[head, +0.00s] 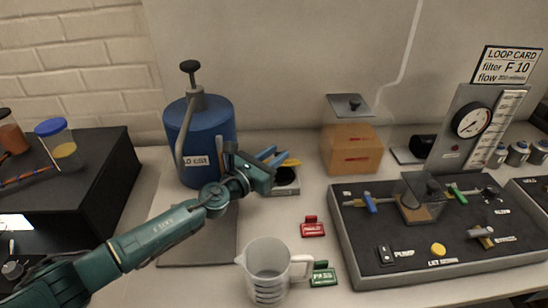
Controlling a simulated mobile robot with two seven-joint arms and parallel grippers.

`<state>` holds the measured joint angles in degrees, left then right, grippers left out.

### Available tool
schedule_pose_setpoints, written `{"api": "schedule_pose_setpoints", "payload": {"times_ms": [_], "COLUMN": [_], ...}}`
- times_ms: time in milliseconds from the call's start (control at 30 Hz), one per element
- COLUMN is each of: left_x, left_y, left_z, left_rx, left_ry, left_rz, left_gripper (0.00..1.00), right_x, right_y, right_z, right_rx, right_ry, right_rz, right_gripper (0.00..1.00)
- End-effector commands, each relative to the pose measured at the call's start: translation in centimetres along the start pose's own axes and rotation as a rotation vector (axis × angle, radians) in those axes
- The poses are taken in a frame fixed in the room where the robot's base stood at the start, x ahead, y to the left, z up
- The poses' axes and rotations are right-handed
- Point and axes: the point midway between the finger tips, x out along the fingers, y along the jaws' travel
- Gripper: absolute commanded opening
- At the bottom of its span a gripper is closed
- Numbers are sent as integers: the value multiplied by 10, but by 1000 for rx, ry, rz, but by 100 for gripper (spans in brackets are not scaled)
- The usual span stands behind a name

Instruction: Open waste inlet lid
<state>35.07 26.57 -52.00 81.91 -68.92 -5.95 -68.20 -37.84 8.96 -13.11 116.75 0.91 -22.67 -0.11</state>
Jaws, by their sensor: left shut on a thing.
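The waste inlet (285,186) appears to be the small pale box with a dark round opening, just right of the blue cylinder. A yellow piece (292,162), which looks like part of its lid, shows at the back of the opening. My left gripper (278,156) reaches over the inlet from the left, with its blue fingertips at the yellow piece. It is shut on that piece; the fingers hide most of the contact. How far the lid is raised is hard to tell. My right gripper is not in view.
A blue cylinder (209,140) with a pump handle stands behind my left arm. A clear measuring jug (267,273) stands in front. Red (313,229) and green (323,278) tags lie nearby. A dark equipment panel (365,245) fills the right.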

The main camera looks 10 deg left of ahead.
Motion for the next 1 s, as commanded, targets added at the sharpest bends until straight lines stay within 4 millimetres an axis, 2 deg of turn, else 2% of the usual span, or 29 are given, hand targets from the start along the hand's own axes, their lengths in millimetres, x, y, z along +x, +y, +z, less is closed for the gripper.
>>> {"api": "schedule_pose_setpoints", "payload": {"times_ms": [33,300,333,600,867,1000], "left_x": [2,1,1,0,-1,-15], "left_y": [5,6,6,4,2,3], "left_z": [6,6,6,2,1,0], "left_rx": [7,7,7,3,2,2], "left_ry": [-12,-11,-10,-4,-1,1], "left_rz": [12,13,14,8,5,4], "left_gripper": [0,0,25,47,47,47], "right_x": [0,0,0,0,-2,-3], "right_y": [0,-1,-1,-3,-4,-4], "right_z": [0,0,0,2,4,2], "right_rx": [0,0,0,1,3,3], "right_ry": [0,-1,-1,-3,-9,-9], "right_rz": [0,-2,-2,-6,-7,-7], "right_gripper": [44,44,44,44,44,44]}}
